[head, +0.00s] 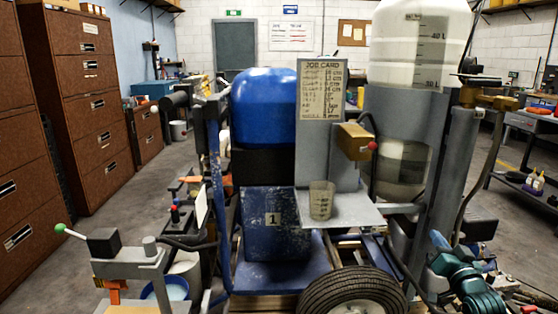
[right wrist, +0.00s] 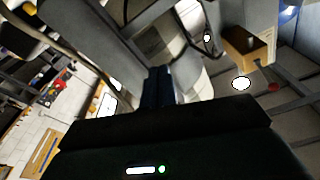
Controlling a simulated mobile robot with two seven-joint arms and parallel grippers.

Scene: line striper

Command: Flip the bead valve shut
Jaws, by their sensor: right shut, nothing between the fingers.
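My right gripper (head: 438,240) is low at the right in the head view, beside the striper's grey frame. In the right wrist view its dark fingers (right wrist: 158,88) are together and empty. A brass-coloured block (head: 353,141) with a red knob is on the grey post by the job card, up and left of the gripper; it also shows in the right wrist view (right wrist: 245,45). A brass fitting (head: 486,98) with a dark handle stands beside the marked white tank (head: 420,42). A green-tipped lever (head: 75,233) is at far left. I cannot tell which is the bead valve. My left gripper is not in view.
A clear measuring cup (head: 322,200) stands on the grey shelf (head: 355,212). A blue tank (head: 263,95), a wheel (head: 352,292) and hoses crowd the machine. Brown cabinets (head: 85,110) line the left wall. Floor is open between cabinets and machine.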

